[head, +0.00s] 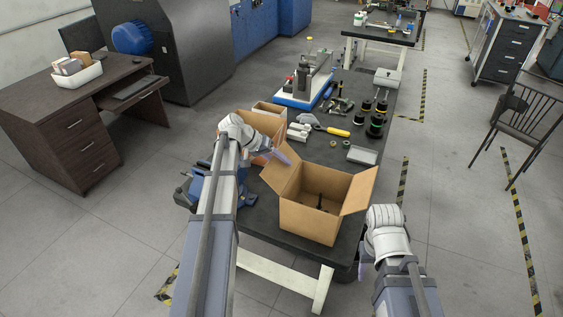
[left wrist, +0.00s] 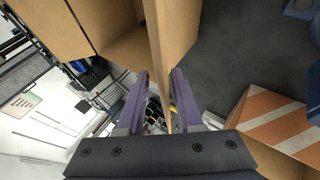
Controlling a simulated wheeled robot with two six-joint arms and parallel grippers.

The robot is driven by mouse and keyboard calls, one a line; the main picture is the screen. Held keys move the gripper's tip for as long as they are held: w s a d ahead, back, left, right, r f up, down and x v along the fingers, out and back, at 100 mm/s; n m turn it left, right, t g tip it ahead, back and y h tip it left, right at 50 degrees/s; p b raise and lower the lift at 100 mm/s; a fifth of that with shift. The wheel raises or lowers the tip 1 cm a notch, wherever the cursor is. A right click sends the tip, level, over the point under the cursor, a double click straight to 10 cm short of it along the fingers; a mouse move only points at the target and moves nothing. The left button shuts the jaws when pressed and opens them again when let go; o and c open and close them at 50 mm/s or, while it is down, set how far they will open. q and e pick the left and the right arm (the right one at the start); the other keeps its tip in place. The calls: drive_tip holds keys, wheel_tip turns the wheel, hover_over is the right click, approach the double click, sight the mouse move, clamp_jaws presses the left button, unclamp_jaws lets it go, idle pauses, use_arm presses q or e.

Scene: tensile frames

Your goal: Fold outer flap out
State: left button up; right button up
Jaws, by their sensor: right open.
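An open brown cardboard box (head: 308,222) stands on the near end of the dark workbench, with a black item inside. Its left flap (head: 276,174) and right flap (head: 359,190) stick outward. My left gripper (head: 284,153) is over the box's left far side, by the left flap. In the left wrist view a cardboard panel (left wrist: 156,40), seen edge-on, runs between the purple fingers of my left gripper (left wrist: 160,85); a gap shows beside the left finger. My right gripper (head: 363,268) hangs low at the bench's right near corner, apart from the box, partly hidden by its wrist.
Another cardboard box (head: 262,127) stands behind my left wrist. A blue vise (head: 198,186) sits at the bench's left edge. A grey tray (head: 362,155), black spools (head: 376,124) and a yellow-handled tool (head: 338,132) lie beyond the box.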

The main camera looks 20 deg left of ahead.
use_arm(q)
drive_tip(key=p+v, duration=0.5)
drive_tip(key=v, duration=0.2)
drive_tip(key=shift+s+r, duration=0.15)
drive_tip(key=shift+r, duration=0.05)
drive_tip(key=shift+a, duration=0.1)
